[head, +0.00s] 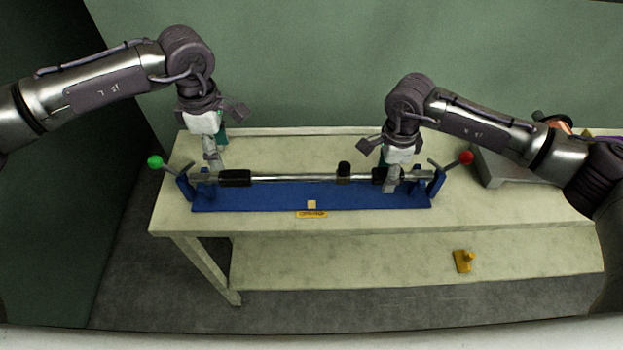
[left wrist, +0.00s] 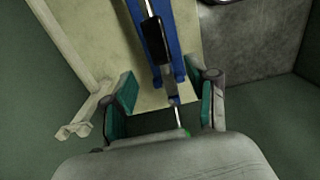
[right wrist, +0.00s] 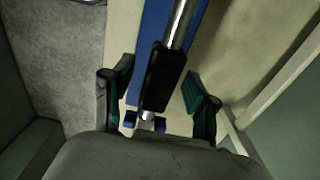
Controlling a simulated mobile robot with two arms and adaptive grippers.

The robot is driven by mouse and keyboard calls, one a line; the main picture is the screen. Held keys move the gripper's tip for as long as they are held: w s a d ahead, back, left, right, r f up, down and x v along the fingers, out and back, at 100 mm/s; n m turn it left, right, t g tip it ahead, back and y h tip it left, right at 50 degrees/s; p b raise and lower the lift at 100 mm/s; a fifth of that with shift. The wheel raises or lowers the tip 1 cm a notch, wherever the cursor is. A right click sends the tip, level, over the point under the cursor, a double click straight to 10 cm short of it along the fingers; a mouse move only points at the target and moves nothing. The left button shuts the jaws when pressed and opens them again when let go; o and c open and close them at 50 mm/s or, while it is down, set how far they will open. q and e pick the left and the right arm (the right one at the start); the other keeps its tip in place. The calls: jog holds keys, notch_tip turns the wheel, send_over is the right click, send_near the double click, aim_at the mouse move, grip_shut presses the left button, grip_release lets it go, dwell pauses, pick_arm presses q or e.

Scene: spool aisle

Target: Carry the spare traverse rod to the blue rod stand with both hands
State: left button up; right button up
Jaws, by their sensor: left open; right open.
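The chrome traverse rod (head: 290,178) with black sleeves lies level along the blue rod stand (head: 275,197), its ends at the stand's blue end uprights. My left gripper (head: 212,160) is open above the rod's left end; in the left wrist view the rod's black sleeve (left wrist: 156,40) runs toward the gap between the open fingers (left wrist: 167,90). My right gripper (head: 394,178) is open at the rod's right end; in the right wrist view its fingers (right wrist: 158,80) stand on both sides of the black sleeve (right wrist: 163,78), apart from it.
A green-knobbed lever (head: 155,162) and a red-knobbed lever (head: 466,157) stick out at the stand's ends. A yellow label (head: 311,214) is at the stand's front. A grey box (head: 510,168) stands at the right. A yellow object (head: 462,261) lies on the lower shelf.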

jog(key=shift+r, duration=0.3)
pick_arm(q)
notch_tip(320, 180, up, 3)
jog(key=shift+r, duration=0.1)
pick_arm(e)
notch_tip(320, 180, up, 11)
jog(key=shift+r, duration=0.2)
dwell(0.4)
